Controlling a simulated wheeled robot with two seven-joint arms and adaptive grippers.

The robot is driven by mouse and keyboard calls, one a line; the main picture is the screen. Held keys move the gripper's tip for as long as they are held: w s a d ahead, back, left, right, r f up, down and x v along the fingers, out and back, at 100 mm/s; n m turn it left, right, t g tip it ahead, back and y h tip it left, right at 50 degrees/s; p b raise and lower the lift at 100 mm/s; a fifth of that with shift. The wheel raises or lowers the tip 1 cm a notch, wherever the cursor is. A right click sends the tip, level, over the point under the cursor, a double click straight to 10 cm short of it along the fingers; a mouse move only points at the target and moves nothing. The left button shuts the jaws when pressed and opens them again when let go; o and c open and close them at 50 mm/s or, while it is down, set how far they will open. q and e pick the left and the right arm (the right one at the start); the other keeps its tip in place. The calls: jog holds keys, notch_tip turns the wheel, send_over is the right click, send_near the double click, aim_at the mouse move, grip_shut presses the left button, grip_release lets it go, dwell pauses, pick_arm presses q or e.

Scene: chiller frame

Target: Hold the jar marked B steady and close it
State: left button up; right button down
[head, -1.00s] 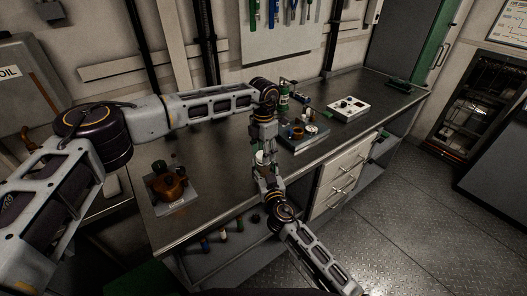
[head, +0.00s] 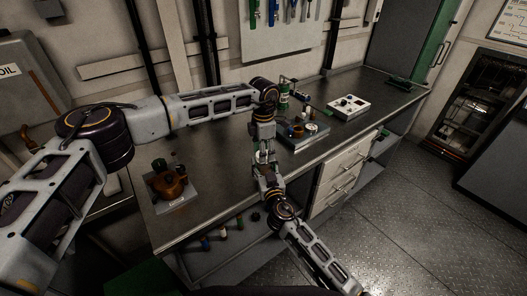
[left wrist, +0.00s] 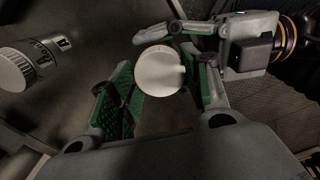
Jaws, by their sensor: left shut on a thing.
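In the left wrist view a jar with a round white lid (left wrist: 160,70) sits between the green-padded fingers of my left gripper (left wrist: 158,95), which is shut on it. The lid faces the camera; the jar's body and any mark are hidden. My right gripper (left wrist: 185,40) reaches in from the upper right, its fingers close beside the lid; contact and opening are unclear. In the head view my left gripper (head: 263,150) points down over the bench's front edge, and my right gripper (head: 265,168) meets it from below. The jar is too small to make out there.
A second white-capped, labelled jar (left wrist: 38,60) shows at left in the left wrist view.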

pick_arm(q)
jog(key=m, duration=1)
jog(key=shift+m, duration=0.4)
jog(key=m, duration=0.3)
jog(key=shift+m, duration=0.4)
jog(key=m, duration=0.3)
jog(key=shift+w+m, duration=0.1)
jog(key=shift+m, duration=0.3)
jog(key=m, duration=0.3)
jog(key=shift+m, duration=0.3)
jog(key=m, duration=0.7)
jog(key=o, duration=0.7)
jog(key=shift+c, duration=0.2)
